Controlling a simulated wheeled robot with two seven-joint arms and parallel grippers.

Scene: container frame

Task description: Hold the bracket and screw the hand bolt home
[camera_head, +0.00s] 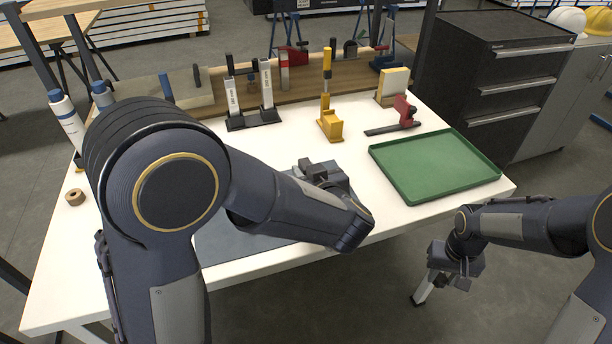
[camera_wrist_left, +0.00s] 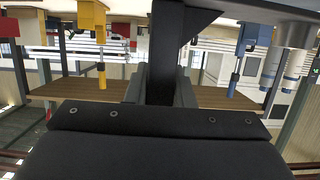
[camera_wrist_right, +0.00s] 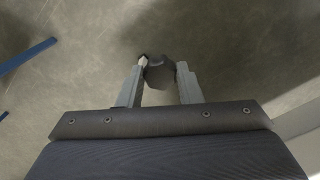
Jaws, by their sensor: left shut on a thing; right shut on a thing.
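My left gripper (camera_wrist_left: 160,84) is shut on a dark upright piece, which looks like the bracket (camera_wrist_left: 166,45). In the head view my left forearm covers much of that spot, above the near middle of the table. A dark grey blocky shape (camera_head: 321,174) shows just behind the forearm; I cannot tell which parts of it are hand and which bracket. My right gripper (camera_head: 420,291) hangs past the table's front edge, over the floor, well apart from the bracket. In the right wrist view its fingers are shut on a dark rounded knob, which looks like the hand bolt (camera_wrist_right: 159,73).
A green tray (camera_head: 478,181) lies at the table's right. A yellow clamp (camera_head: 331,124), a red clamp (camera_head: 403,112) and white-sided clamps (camera_head: 250,119) stand toward the back. A grey mat (camera_head: 225,240) lies under my left arm. A tape roll (camera_head: 75,197) lies far left.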

